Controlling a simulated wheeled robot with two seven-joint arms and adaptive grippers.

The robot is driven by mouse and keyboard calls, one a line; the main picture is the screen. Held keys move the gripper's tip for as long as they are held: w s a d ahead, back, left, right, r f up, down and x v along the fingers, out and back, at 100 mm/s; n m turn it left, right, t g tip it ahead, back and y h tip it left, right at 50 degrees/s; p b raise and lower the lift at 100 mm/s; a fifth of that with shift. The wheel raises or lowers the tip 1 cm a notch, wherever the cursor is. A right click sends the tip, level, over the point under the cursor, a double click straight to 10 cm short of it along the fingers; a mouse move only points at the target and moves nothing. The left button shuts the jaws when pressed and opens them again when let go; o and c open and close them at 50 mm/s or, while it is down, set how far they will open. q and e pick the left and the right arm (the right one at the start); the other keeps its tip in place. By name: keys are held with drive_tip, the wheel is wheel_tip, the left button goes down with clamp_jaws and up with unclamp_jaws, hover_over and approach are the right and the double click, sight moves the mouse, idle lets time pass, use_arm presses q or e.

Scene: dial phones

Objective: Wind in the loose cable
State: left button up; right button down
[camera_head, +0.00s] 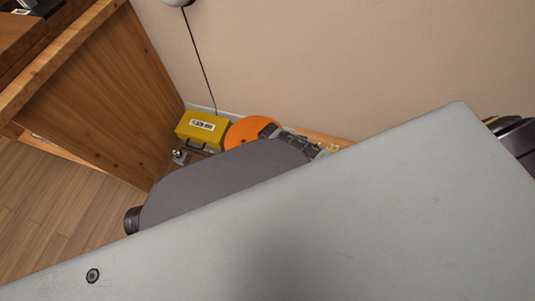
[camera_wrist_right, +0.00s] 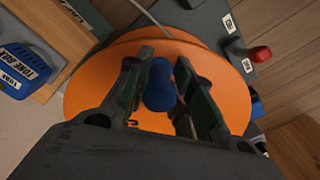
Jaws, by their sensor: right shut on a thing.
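An orange reel disc (camera_wrist_right: 90,85) fills the middle of the right wrist view, with a blue crank knob (camera_wrist_right: 159,88) standing on its face. My right gripper (camera_wrist_right: 161,65) has its two fingers on either side of the blue knob and is shut on it. A thin grey cable (camera_wrist_right: 153,18) runs in from the top to the reel's upper edge. In the head view the orange reel (camera_head: 246,131) shows by the wall, partly covered by my arm. How much cable is loose cannot be told. My left gripper is not in view.
A yellow box (camera_head: 201,129) with a white label stands left of the reel, near a wooden panel (camera_head: 105,90). A dark cord (camera_head: 200,62) hangs along the wall. The wrist view shows a blue box (camera_wrist_right: 22,68) at left and a red knob (camera_wrist_right: 260,54) at right.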

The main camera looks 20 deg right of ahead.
drive_tip(key=c, duration=1.3)
unclamp_jaws()
drive_tip(key=shift+r, duration=0.15)
drive_tip(key=shift+r, duration=5.85)
